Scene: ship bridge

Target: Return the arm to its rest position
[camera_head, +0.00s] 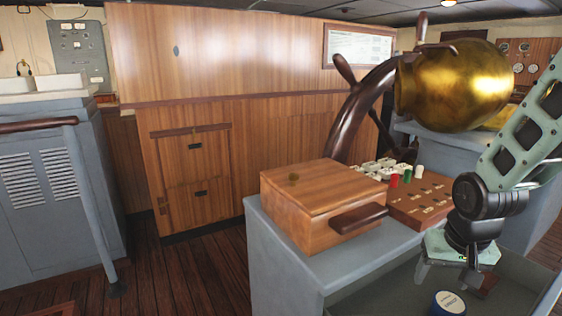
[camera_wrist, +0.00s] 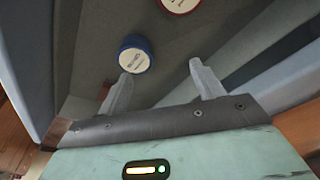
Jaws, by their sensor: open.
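My gripper (camera_head: 446,278) points down at the lower right of the head view, over an open grey drawer or bin (camera_head: 385,297) in the console. Its two fingers are apart, with nothing between them. In the wrist view my gripper (camera_wrist: 160,75) shows both fingertips, and a blue-sided jar with a white labelled top (camera_wrist: 134,56) sits beside the left fingertip. I cannot tell whether they touch. The blue jar also shows at the bottom edge of the head view (camera_head: 448,303). My arm comes in from the right edge, bent at a dark joint.
A wooden box with a dark handle (camera_head: 318,205) and a wooden board with small labels (camera_head: 420,202) stand on the grey console (camera_head: 290,255) left of my arm. A brass-coloured dome (camera_head: 460,86) and ship's wheel (camera_head: 362,115) rise behind. A red-rimmed jar (camera_wrist: 180,4) lies farther in the drawer.

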